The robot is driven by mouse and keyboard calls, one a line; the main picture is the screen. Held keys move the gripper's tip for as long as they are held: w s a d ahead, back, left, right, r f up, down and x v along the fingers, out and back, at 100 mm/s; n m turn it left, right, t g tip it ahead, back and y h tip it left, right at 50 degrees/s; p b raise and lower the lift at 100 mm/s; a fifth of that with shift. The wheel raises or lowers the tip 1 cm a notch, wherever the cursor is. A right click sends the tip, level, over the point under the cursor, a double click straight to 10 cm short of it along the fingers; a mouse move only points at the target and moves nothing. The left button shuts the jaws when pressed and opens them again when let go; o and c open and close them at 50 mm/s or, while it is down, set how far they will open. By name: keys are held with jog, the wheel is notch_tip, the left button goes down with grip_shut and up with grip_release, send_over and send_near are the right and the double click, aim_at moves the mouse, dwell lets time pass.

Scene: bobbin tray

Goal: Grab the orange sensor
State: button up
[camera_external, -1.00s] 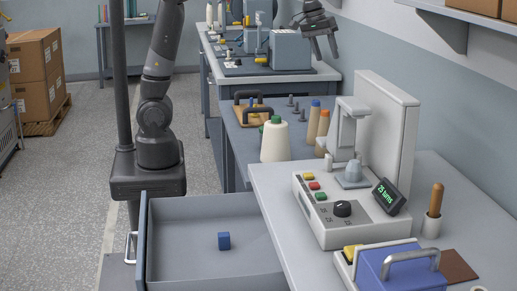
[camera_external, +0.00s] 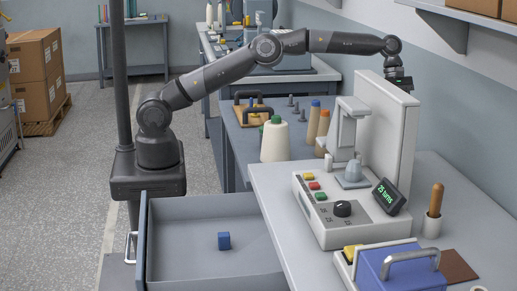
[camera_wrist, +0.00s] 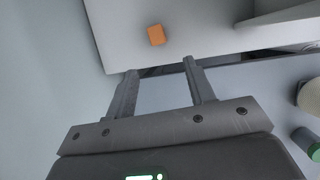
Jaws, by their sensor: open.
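The orange sensor (camera_wrist: 156,35) shows in the wrist view as a small orange block on a pale grey surface, just beyond my fingertips and near the top middle. I cannot make it out in the external view. My gripper (camera_wrist: 160,66) is open, with its two fingers apart and nothing between them. In the external view my gripper (camera_external: 398,82) is at the upper right, at the top edge of the winding machine's tall panel, which hides the fingers.
The winding machine's tall panel (camera_external: 393,125) stands near the wall. A green-topped cone (camera_external: 275,142) and bobbins (camera_external: 313,124) stand left of it. A wall shelf (camera_external: 455,25) is at the upper right.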

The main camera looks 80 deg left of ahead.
aim_at(404, 148)
jog(key=shift+n, duration=0.5)
jog(key=x, duration=1.2)
jog(key=shift+w+a+f, duration=0.15)
jog(key=shift+w+f, duration=0.1)
jog(key=shift+f, duration=0.2)
jog(key=shift+c, duration=0.2)
jog(key=c, duration=1)
jog(key=shift+r, duration=0.1)
